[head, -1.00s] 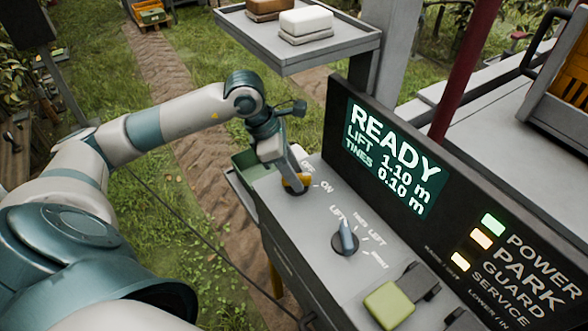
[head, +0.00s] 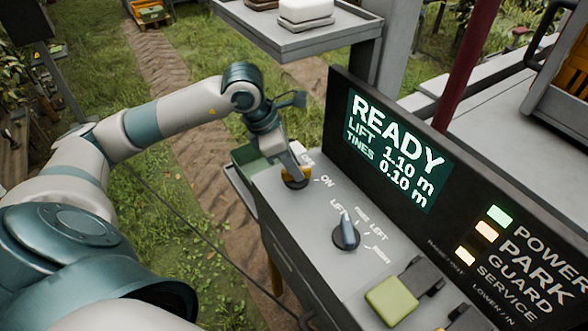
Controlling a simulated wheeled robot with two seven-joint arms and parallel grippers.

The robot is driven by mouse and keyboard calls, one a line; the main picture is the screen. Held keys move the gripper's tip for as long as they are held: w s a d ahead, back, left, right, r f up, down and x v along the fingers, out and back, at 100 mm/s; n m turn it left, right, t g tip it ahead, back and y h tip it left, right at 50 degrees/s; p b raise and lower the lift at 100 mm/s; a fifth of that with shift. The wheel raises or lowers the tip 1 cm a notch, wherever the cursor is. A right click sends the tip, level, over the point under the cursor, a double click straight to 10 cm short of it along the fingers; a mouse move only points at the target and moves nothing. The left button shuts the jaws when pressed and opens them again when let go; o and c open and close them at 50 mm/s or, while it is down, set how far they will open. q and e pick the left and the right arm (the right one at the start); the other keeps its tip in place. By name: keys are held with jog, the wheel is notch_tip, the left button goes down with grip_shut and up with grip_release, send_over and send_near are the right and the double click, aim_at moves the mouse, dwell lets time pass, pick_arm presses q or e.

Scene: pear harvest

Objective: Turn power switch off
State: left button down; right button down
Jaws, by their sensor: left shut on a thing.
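The power switch (head: 294,182) is a yellow rotary knob on a dark round base, at the far left end of the grey console, with OFF and ON printed beside it. My left gripper (head: 296,168) reaches down from above and is shut on the knob, hiding most of it, so its exact angle cannot be told. The display (head: 396,150) reads READY, LIFT 1.10 m, TINES 0.10 m. The top green lamp (head: 500,215) beside POWER is lit. My right gripper is not in view.
A dark red post (head: 464,70) rises behind the display.

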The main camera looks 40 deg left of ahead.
pick_arm(q)
jog(key=n+b, duration=0.3)
jog(key=shift+d+f+t+y+b, duration=0.1)
jog(key=shift+f+t+y+b, duration=0.1)
jog(key=shift+t+y+b, duration=0.15)
jog(key=n+y+b, duration=0.1)
jog(key=n+b, duration=0.1)
jog(key=n, duration=0.1)
jog(key=shift+d+t, duration=0.1)
jog(key=shift+t, duration=0.15)
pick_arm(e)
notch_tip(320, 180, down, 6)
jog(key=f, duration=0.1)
pick_arm(q)
jog(key=n+y+b, duration=0.1)
jog(key=n, duration=0.2)
jog(key=shift+r, duration=0.2)
jog(key=shift+n+y+b, duration=0.35)
jog(key=shift+n+y, duration=0.1)
jog(key=shift+n, duration=0.35)
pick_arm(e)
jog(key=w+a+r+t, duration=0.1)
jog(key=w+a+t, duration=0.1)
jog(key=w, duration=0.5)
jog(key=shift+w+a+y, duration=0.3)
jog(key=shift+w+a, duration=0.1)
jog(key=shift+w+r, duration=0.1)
pick_arm(q)
jog(key=c, duration=1.7)
grip_release()
